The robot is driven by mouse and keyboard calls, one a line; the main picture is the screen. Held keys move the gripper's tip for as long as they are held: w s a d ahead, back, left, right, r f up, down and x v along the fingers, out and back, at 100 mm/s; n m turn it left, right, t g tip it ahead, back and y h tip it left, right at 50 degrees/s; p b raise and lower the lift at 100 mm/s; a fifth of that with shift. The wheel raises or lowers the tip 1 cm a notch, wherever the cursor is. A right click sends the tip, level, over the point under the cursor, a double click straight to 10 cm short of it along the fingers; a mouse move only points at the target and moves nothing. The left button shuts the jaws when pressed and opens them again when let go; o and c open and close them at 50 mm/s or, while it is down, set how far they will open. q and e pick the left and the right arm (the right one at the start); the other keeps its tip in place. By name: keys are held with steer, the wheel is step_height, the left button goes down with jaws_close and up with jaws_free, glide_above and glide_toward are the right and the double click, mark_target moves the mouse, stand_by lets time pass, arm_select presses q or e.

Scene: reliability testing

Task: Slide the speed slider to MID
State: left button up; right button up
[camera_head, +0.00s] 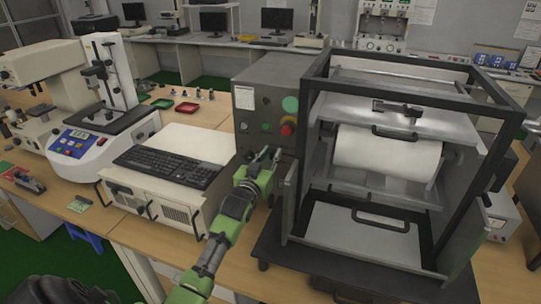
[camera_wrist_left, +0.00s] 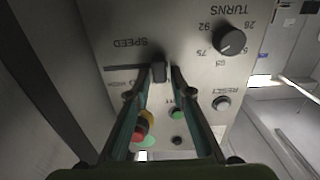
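The grey control box (camera_head: 262,75) stands left of the black-framed machine. In the left wrist view its panel (camera_wrist_left: 190,45) appears upside down, with a SPEED label and a dark slider slot (camera_wrist_left: 122,68). The speed slider knob (camera_wrist_left: 158,73) is at the slot's right end in that view, away from the HIGH mark at the left. My left gripper (camera_head: 264,156) is at the panel's lower part. In the wrist view its fingers (camera_wrist_left: 162,75) stand apart on either side of the knob, with a small gap at the right. My right gripper is not in view.
A TURNS dial (camera_wrist_left: 230,41), a RESET button (camera_wrist_left: 221,103), a green button (camera_wrist_left: 177,114) and a red-yellow button (camera_wrist_left: 141,127) surround the slider. The black-framed machine (camera_head: 309,130) stands close at right; a keyboard (camera_head: 170,167) lies on a white unit at left.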

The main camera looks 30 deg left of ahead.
mark_target(284, 151)
arm_select(q)
jaws_close()
steer(key=shift+w+d, duration=0.2)
steer(key=shift+d, duration=0.55)
steer(key=shift+w+d, duration=0.2)
steer(key=shift+d, duration=0.8)
steer(key=shift+a, duration=0.1)
steer(key=o, duration=0.5)
jaws_free()
steer(key=shift+s, duration=0.1)
